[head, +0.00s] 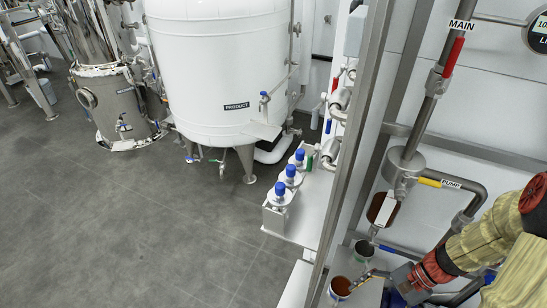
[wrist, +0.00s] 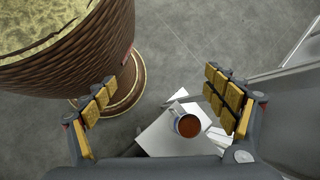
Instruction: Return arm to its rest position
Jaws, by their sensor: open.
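My gripper (head: 368,278) is at the lower right of the head view, at the end of my yellow and red arm. In the wrist view my gripper (wrist: 163,100) has its two padded fingers wide apart with nothing between them. A cup of reddish-brown liquid (head: 340,287) is close to the fingers in the head view. The cup also shows in the wrist view (wrist: 187,125), below and beyond the fingers, on a pale surface. I cannot tell from the head view whether a finger touches the cup.
A second small container (head: 364,250) stands behind the cup. Pipes with a red MAIN handle (head: 453,57) and a yellow PUMP handle (head: 430,182) are above. A metal upright (head: 352,140) is left of the arm. The white PRODUCT tank (head: 220,70) is farther back. Grey floor (head: 130,225) is clear at left.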

